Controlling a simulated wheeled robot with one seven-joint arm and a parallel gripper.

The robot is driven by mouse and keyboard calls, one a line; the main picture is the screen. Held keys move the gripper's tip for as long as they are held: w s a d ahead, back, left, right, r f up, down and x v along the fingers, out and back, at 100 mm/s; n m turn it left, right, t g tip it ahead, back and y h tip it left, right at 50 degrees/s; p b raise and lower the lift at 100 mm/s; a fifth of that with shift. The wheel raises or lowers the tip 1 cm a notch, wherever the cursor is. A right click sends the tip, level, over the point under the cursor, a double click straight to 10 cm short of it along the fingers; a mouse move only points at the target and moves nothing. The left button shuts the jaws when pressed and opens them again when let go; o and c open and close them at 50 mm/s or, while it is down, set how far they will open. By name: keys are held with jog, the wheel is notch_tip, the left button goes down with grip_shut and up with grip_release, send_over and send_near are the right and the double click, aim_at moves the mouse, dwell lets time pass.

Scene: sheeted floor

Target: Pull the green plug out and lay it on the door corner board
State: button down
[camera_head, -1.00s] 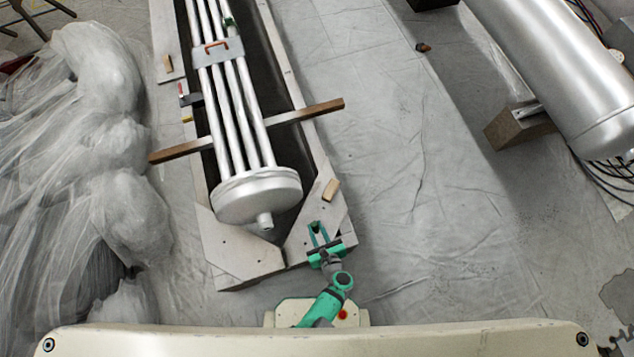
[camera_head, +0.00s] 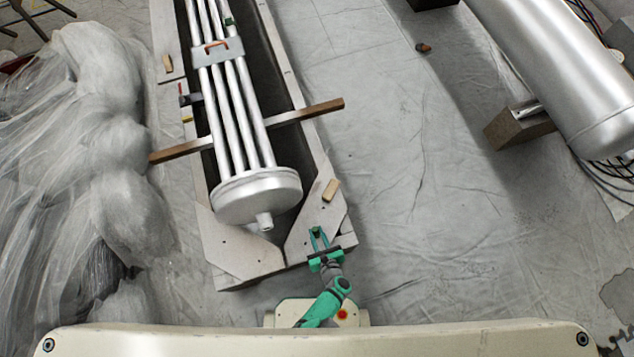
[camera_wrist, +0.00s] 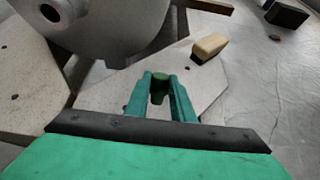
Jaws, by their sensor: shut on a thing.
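My gripper (camera_head: 317,234) is shut on the dark green plug (camera_wrist: 158,86), which sits upright between the fingertips in the wrist view. In the head view the plug (camera_head: 316,232) shows small between the fingers. Both are over the pale grey door corner board (camera_head: 308,238) at the right front of the pit frame. I cannot tell whether the plug touches the board. The short pipe stub (camera_head: 265,222) on the silver end cap (camera_head: 257,196) is to the left, with an open dark mouth in the wrist view (camera_wrist: 50,12).
A small wooden block (camera_head: 330,190) lies on the same board, beyond the gripper; it also shows in the wrist view (camera_wrist: 209,47). A wooden bar (camera_head: 307,112) crosses under the tube bundle. Crumpled plastic sheeting (camera_head: 120,180) lies left. The sheeted floor on the right is largely clear.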

jog(key=shift+f, duration=0.55)
dwell(0.4)
jog(key=c, duration=1.5)
grip_release()
jog(key=shift+o, duration=0.2)
